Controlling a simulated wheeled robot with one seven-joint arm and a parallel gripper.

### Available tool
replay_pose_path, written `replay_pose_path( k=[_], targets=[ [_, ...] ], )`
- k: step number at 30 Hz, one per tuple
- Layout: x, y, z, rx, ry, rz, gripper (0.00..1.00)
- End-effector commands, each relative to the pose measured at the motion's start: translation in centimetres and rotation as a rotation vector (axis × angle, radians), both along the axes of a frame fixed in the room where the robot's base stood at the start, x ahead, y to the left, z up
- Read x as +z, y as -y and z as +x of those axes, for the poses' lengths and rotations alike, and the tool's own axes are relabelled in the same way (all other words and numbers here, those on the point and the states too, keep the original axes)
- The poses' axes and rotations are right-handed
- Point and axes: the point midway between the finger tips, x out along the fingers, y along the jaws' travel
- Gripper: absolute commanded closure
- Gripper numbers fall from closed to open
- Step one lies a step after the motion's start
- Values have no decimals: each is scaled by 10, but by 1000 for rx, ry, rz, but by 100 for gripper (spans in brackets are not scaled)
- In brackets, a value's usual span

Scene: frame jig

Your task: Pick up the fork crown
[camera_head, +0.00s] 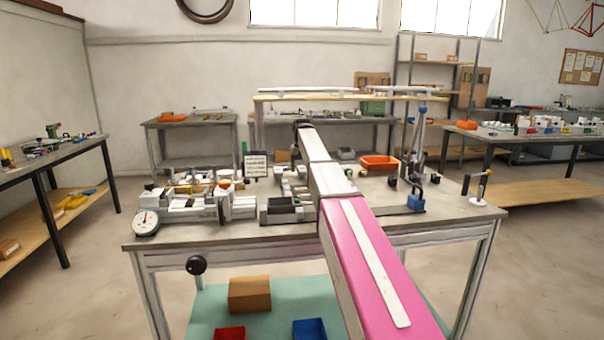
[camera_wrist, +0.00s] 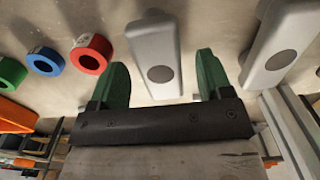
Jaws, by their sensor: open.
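My gripper (camera_wrist: 162,62) shows in the wrist view with its two green fingers apart. A long grey block (camera_wrist: 152,42) with rounded edges and a dark round spot lies between and beyond the fingers, with a gap on both sides. A second, similar grey block (camera_wrist: 283,40) lies to the right, outside the fingers. I cannot tell for sure whether either is the fork crown. In the head view my arm hides the gripper and what lies near it.
Red (camera_wrist: 91,53), blue (camera_wrist: 45,61) and green (camera_wrist: 11,72) rings lie left of the gripper. An orange bin (camera_head: 380,162) stands at the back right of the workbench (camera_head: 260,232). A dial gauge (camera_head: 146,223) and grey jig parts (camera_head: 190,208) fill the bench's left side.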

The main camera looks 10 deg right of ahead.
Motion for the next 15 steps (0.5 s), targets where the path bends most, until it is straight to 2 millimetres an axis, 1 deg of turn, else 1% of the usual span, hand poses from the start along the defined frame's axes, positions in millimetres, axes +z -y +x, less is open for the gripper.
replay_pose_path(
  k=[1, 3, 9, 10, 11, 12, 15],
  targets=[
    [-7, 0, -1, 0, 0, 0, 28],
    [-12, 0, 0, 0, 0, 0, 28],
    [-12, -1, 0, 0, 0, 0, 28],
    [-12, -1, 0, 0, 0, 0, 34],
    [-12, -1, 0, 0, 0, 0, 44],
    [-12, -1, 0, 0, 0, 0, 57],
    [-12, -1, 0, 0, 0, 0, 87]
  ],
)
